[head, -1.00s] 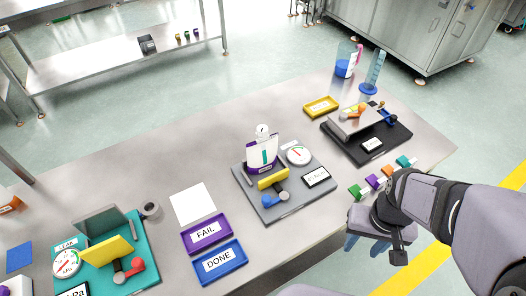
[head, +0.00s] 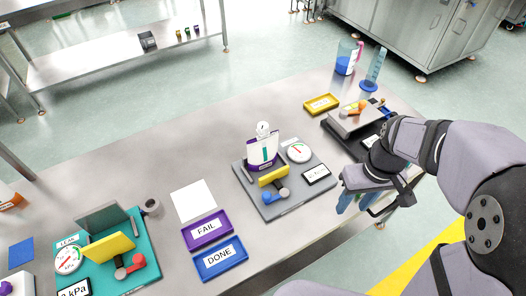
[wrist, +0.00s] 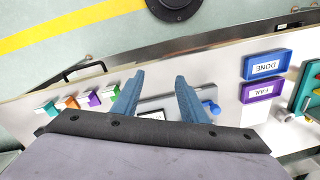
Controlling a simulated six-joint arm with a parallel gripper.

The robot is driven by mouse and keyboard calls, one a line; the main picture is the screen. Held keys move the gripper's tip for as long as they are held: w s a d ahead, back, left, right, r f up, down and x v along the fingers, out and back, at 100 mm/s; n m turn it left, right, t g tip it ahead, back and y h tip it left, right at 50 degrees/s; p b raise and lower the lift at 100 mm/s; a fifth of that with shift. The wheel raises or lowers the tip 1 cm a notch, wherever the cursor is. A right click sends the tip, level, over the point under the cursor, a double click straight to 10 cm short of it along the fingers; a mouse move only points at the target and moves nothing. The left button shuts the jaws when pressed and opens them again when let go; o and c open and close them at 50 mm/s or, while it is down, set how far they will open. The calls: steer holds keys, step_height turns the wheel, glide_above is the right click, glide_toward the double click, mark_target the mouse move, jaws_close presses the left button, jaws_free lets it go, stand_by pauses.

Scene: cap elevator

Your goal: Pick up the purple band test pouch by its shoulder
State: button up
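A white pouch with a purple band along its bottom and a teal stripe (head: 262,149) stands upright in the grey fixture (head: 270,208), behind a yellow bar (head: 273,176). It looks like the purple band test pouch. My gripper (head: 346,203) is to the right of the fixture, near the table's front edge and apart from the pouch. In the wrist view my gripper (wrist: 160,95) shows two blue fingers spread wide with nothing between them. The pouch does not show clearly in the wrist view; part of the grey fixture is behind the fingers.
The purple FAIL tray (head: 207,231) and blue DONE tray (head: 220,259) lie left of the fixture. A teal leak station (head: 135,254) is farther left. A black scale (head: 340,142) is at the right. Several coloured blocks (wrist: 93,100) show in the wrist view.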

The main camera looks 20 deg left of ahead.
steer(key=w+a+r+n+y, duration=0.2)
steer(key=w+a+r+n, duration=0.1)
steer(key=w+a+n, duration=0.95)
steer(key=n+g+y+p, duration=0.1)
steer(key=n+y, duration=0.1)
steer(key=n, duration=0.7)
glide_toward(272, 134)
steer(key=x, duration=0.3)
steer(key=shift+a+r, duration=0.15)
steer(key=shift+d+p+x, duration=0.1)
steer(key=shift+p+x, duration=0.95)
steer(key=shift+x, duration=0.75)
steer(key=shift+d+p+x, duration=0.15)
steer(key=shift+p+x, duration=0.9)
steer(key=shift+x, duration=0.75)
steer(key=shift+c, duration=0.6)
jaws_close()
